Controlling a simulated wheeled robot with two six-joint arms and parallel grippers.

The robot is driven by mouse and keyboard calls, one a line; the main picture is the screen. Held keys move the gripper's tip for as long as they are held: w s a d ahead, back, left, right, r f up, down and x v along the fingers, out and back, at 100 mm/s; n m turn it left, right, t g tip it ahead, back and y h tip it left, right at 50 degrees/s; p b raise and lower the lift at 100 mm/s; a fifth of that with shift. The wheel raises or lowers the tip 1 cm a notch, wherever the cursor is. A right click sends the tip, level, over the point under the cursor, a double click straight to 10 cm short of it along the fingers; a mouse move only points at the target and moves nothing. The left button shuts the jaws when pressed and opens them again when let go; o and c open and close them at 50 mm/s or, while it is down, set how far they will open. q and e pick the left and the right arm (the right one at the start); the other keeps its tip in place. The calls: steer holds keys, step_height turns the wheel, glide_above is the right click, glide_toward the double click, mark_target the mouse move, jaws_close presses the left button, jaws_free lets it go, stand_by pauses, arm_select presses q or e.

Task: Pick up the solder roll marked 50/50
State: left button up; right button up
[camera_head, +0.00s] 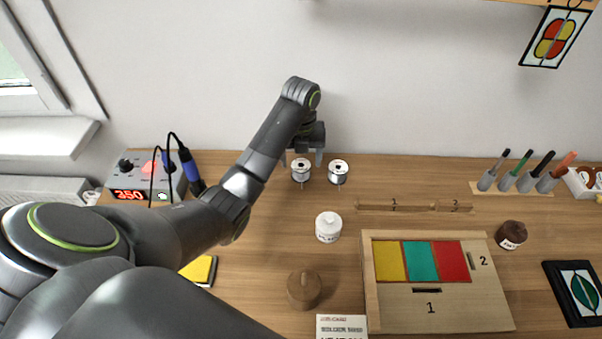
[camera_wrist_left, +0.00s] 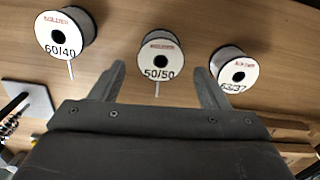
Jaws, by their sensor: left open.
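The solder roll marked 50/50 (camera_wrist_left: 159,62) is a white-faced spool in the middle of the left wrist view, its label facing the camera. My left gripper (camera_wrist_left: 163,85) is open, with one finger on each side of this roll in that view; I cannot tell whether they touch it. A roll marked 60/40 (camera_wrist_left: 65,38) is to its left and one marked 63/37 (camera_wrist_left: 235,70) to its right. In the head view my left gripper (camera_head: 302,158) is by the rolls; the 50/50 roll (camera_head: 300,172) and the 63/37 roll (camera_head: 338,172) show, while the 60/40 roll is hidden. My right gripper is not in view.
A white jar (camera_head: 328,227), a round wooden piece (camera_head: 304,290) and a wooden board with coloured panes (camera_head: 440,310) stand nearer. A slotted wooden strip (camera_head: 410,206) lies right of the rolls. A soldering station (camera_head: 130,180) is at left. A printed card (camera_head: 341,328) is in front.

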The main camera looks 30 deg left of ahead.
mark_target(301, 167)
arm_select(q)
steer(key=f+b, duration=0.2)
steer(key=shift+w+a+f+b, duration=0.15)
steer(key=shift+w+f+b, duration=0.15)
steer(key=shift+f+b, duration=0.1)
steer(key=shift+f, duration=0.95)
steer(key=c, duration=1.2)
steer(key=shift+r, duration=0.1)
steer(key=shift+c, duration=0.9)
